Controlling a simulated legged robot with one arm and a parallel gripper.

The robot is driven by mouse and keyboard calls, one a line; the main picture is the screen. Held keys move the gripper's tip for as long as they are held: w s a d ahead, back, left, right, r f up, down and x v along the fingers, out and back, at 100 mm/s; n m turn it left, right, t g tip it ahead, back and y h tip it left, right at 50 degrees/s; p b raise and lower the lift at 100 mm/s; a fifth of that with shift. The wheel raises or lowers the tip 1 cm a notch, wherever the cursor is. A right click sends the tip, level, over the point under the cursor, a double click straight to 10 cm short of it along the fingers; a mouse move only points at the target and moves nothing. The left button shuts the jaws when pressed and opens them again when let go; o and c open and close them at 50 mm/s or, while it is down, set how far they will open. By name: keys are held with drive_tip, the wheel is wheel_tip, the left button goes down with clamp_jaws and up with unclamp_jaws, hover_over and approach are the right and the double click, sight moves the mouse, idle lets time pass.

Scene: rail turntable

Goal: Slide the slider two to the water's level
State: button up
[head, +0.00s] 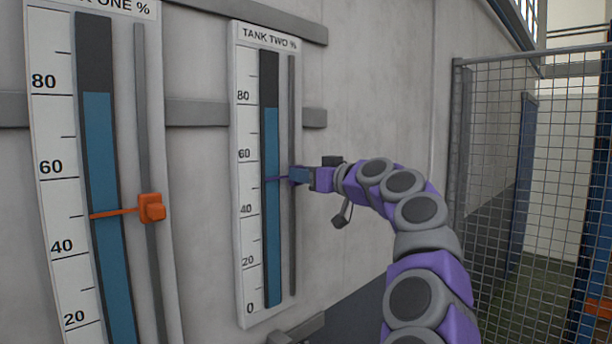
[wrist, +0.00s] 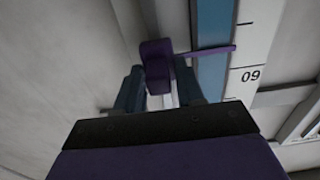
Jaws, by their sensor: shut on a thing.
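The tank two gauge (head: 240,300) is a white panel with a percent scale on the grey wall. Its blue water column (head: 271,140) tops out just under the 80 mark. Slider two is a purple knob (wrist: 155,62) with a thin purple pointer (head: 277,178). The pointer lies across the column between the 40 and 60 marks, well below the water's top. The knob sits on the vertical rail (head: 292,100) right of the column. My gripper (head: 298,175) is shut on the knob, which it mostly hides in the head view. The wrist view shows the fingers either side of it.
The tank one gauge (head: 50,200) stands to the left, with an orange slider (head: 151,208) near its middle. Grey horizontal bars (head: 195,111) run along the wall behind the gauges. A wire mesh fence (head: 530,180) stands at the right.

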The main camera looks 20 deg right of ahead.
sight(294, 107)
drive_tip(key=shift+r, duration=0.1)
clamp_jaws()
wheel_tip(294, 107, up, 15)
drive_tip(key=p, duration=1.3)
drive_tip(key=shift+r+p, duration=0.15)
drive_tip(key=shift+p, duration=0.15)
drive_tip(key=o, duration=0.9)
unclamp_jaws()
drive_tip(key=shift+w+d, duration=0.1)
drive_tip(key=b+v, duration=0.6)
drive_tip(key=v, duration=1.1)
drive_tip(key=shift+d, duration=0.25)
drive_tip(key=shift+a, duration=0.1)
